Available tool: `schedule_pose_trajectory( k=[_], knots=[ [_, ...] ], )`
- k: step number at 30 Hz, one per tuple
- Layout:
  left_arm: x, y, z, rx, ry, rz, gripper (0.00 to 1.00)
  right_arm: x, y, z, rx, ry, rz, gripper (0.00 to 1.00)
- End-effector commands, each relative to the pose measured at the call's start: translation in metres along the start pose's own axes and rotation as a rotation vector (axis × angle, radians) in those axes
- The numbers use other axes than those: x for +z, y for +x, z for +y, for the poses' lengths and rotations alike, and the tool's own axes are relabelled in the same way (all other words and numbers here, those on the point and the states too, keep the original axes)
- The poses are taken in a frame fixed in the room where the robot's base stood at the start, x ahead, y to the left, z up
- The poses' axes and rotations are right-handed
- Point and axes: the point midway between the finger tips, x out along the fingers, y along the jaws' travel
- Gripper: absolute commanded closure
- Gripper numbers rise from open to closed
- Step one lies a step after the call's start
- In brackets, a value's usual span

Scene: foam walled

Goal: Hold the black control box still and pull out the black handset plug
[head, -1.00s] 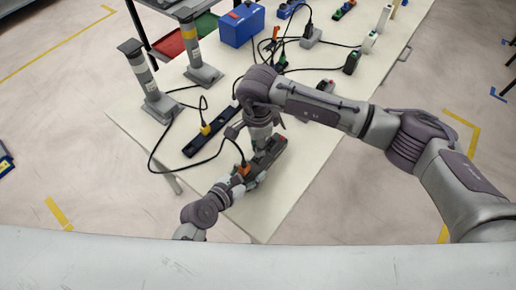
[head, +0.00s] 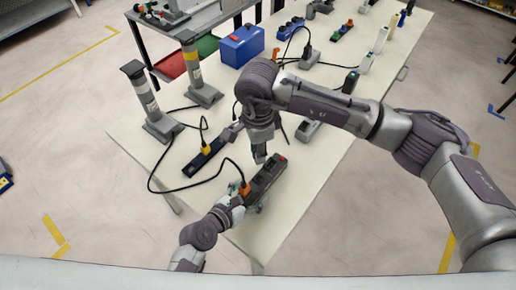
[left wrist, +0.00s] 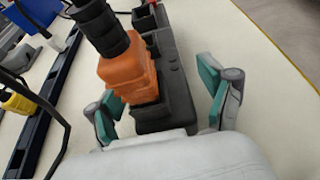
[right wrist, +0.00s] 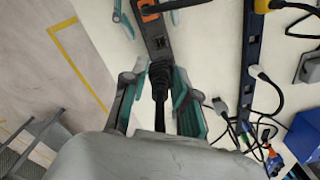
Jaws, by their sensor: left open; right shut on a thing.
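The black control box (head: 267,174) lies on the table. An orange plug (left wrist: 127,75) with a black cable sleeve stands in its near part. My left gripper (head: 238,203) is open, its fingers on both sides of the box in the left wrist view (left wrist: 165,100); gaps show beside the box. My right gripper (head: 260,157) is shut on the black handset plug (right wrist: 160,75), above the box. In the right wrist view the plug appears apart from the box, and a dark socket opening (right wrist: 161,42) shows in the box. The plug's tip is hard to make out.
A blue power strip (head: 205,158) with a yellow plug lies left of the box. Two grey posts (head: 152,105) and a blue case (head: 241,46) stand farther back. Loose cables cross the table. The table's right front area is bare.

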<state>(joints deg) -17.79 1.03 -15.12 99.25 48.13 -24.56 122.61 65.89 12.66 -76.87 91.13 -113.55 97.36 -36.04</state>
Motion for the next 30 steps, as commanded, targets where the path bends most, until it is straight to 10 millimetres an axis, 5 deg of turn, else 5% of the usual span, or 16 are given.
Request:
schedule_pose_trajectory(
  k=[8,21,30],
  knots=[
    [-0.001,-0.006,0.000,0.001,0.000,0.001,0.19,0.000,0.000,0.000,0.000,0.000,0.000,0.98],
    [-0.001,-0.091,0.000,-0.001,0.000,0.003,0.19,0.000,0.000,0.000,0.000,0.000,0.000,0.98],
    [0.000,-0.119,0.000,0.000,0.001,0.001,0.19,0.000,0.000,0.000,0.000,0.000,0.000,0.98]
  ],
)
